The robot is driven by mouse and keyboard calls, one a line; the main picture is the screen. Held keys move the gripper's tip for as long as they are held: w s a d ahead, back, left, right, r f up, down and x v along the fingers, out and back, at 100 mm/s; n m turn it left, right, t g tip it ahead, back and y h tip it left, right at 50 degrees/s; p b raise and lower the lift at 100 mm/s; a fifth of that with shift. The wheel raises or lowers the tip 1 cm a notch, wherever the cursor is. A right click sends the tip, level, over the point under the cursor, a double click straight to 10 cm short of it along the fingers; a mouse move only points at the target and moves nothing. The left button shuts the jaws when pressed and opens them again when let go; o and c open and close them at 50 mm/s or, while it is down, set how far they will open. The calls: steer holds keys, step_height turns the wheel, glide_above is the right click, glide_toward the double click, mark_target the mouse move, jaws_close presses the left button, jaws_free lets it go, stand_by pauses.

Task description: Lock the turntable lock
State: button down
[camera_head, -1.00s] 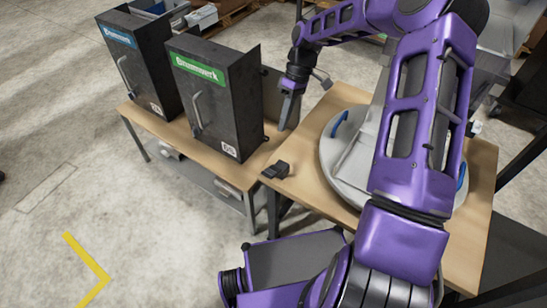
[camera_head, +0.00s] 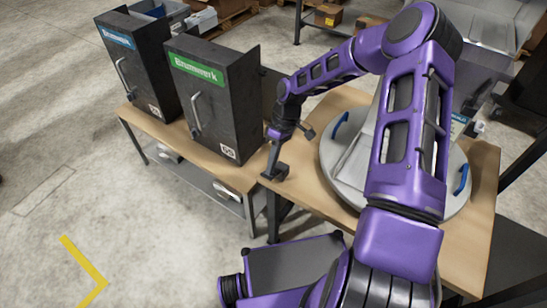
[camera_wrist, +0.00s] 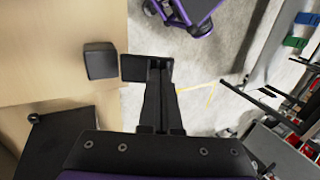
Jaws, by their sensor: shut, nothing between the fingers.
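The turntable lock (camera_head: 282,173) is a small black fitting at the front left corner of the wooden turntable table. In the wrist view it shows as a black block (camera_wrist: 100,61) and a flat black piece (camera_wrist: 132,68) beside it. My gripper (camera_head: 272,166) is shut and empty, pointing down, with its tips at the lock in the head view. In the wrist view the shut fingertips (camera_wrist: 160,63) are right beside the flat piece; I cannot tell whether they touch it. The grey round turntable (camera_head: 341,178) with blue handles is partly hidden behind my arm.
Two dark dispenser boxes, one with a green label (camera_head: 218,110) and one with a blue label (camera_head: 135,75), stand on the bench to the left. Open floor (camera_head: 60,190) lies at the left and front.

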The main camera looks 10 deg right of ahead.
stand_by(0.4)
steer(key=shift+s+a+f, duration=0.1)
steer(key=shift+s+a+f+t+h+b, duration=0.1)
steer(key=shift+t+h+b, duration=0.2)
steer(key=shift+t+h, duration=0.1)
steer(key=shift+s+a+f+t+h+b, duration=0.25)
steer(key=shift+f+t+h+b, duration=0.15)
steer(key=shift+t+h, duration=0.1)
steer(key=shift+s+a+f, duration=0.3)
steer(key=shift+s+f, duration=0.05)
steer(key=shift+f, duration=0.2)
steer(key=shift+r, duration=0.2)
steer(key=shift+r+p, duration=0.55)
steer(key=shift+r, duration=0.15)
